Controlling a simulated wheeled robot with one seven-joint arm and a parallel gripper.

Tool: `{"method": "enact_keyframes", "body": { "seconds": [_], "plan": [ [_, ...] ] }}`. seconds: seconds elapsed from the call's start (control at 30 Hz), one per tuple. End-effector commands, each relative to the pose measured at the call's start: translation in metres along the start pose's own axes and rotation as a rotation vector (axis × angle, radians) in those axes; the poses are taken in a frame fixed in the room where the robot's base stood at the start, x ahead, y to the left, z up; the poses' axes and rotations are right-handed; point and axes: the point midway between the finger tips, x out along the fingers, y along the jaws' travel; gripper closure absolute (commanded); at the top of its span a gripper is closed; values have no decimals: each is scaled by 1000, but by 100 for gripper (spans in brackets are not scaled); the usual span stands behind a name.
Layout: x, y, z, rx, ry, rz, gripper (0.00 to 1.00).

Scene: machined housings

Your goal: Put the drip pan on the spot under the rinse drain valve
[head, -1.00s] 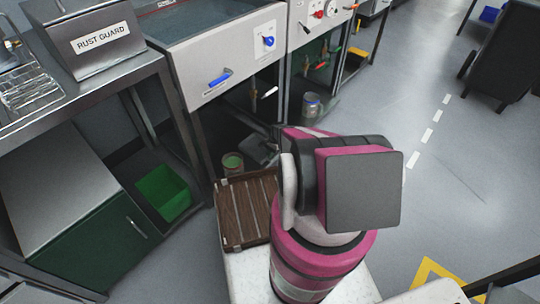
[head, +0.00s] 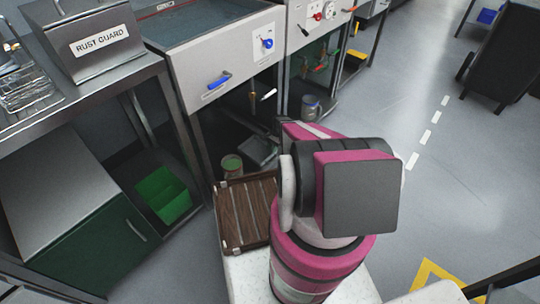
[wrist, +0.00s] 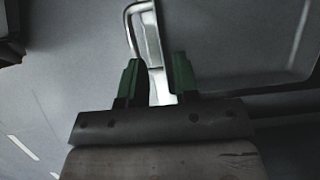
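The drip pan (head: 262,152) is a grey metal tray on the floor under the sink unit, partly hidden by my arm in the head view. In the wrist view its wide grey floor and rim (wrist: 235,45) fill the upper right, with a thin chrome loop handle at its left side. My gripper (wrist: 157,68) has two green fingers standing apart at the pan's handle side, with a bright strip of the pan's edge showing between them. I see no clear contact.
A brown slatted tray (head: 247,212) rests on my base. A green can (head: 232,166) and a grey can (head: 310,105) stand on the floor near the pan. A green bin (head: 163,194) is under the left bench.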

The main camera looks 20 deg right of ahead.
Motion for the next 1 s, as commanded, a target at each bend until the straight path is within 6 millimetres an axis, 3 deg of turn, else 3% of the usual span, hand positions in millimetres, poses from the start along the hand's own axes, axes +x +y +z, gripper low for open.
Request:
{"method": "enact_keyframes", "body": {
  "seconds": [0.1,0.33,1.0],
  "plan": [
    [-25,0,1,-1,2,-1,71],
    [-52,0,0,0,1,0,71],
    [-57,0,0,0,0,0,71]
  ]
}}
